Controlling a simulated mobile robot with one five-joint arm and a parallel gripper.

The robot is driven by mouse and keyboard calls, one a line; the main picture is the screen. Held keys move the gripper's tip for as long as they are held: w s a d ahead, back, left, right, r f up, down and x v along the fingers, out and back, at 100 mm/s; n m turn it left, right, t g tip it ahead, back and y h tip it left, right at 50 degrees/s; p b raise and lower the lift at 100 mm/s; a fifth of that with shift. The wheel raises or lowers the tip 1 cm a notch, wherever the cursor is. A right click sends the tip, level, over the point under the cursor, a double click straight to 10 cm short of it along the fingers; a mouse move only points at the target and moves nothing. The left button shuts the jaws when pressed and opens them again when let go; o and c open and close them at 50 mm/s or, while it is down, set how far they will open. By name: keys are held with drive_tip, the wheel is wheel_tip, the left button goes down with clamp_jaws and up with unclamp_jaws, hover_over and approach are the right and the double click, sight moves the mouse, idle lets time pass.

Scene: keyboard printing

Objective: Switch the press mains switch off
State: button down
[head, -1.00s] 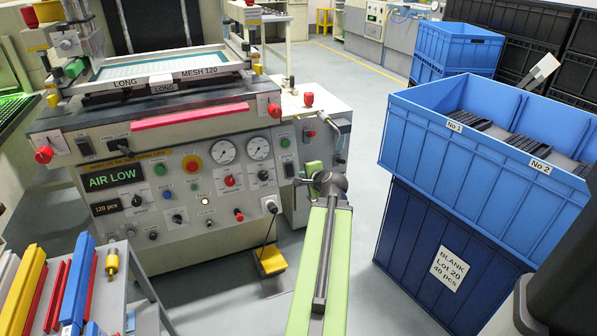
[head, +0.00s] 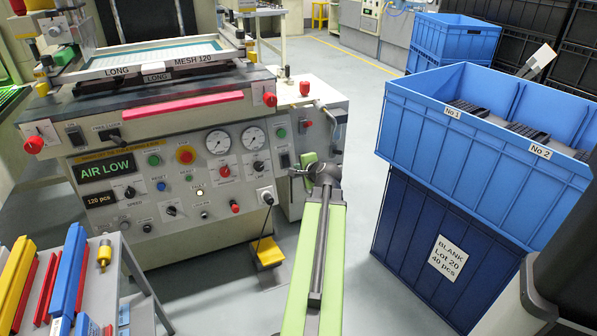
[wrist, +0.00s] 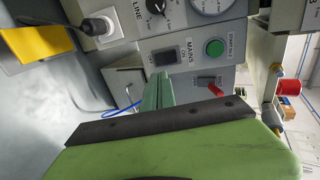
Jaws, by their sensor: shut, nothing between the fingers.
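The mains switch (wrist: 165,57) is a black rocker on the light grey side panel of the press, with MAINS and ON lettering beside it. It also shows small in the head view (head: 285,160). A green round button (wrist: 215,47) sits to its right in the wrist view. My gripper (wrist: 158,88) has green fingers, shut and empty, just below the switch in the wrist view. In the head view my gripper (head: 300,170) is at the right of this panel. I cannot tell whether the fingertips touch the panel, or which way the rocker is tipped.
The press display (head: 106,168) reads AIR LOW. A yellow pedal (head: 268,252) lies on the floor. Blue crates (head: 420,130) stand to the right, a grey cart (head: 135,310) at lower left. Floor shows between press and crates.

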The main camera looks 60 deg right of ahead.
sight(287, 164)
drive_tip(key=b+x, duration=0.4)
drive_tip(key=x, duration=0.7)
drive_tip(key=shift+s, duration=0.1)
drive_tip(key=shift+f+b, duration=0.15)
drive_tip(key=shift+b, duration=0.25)
drive_tip(key=shift+d+r+p, duration=0.1)
drive_tip(key=shift+r+p, duration=0.8)
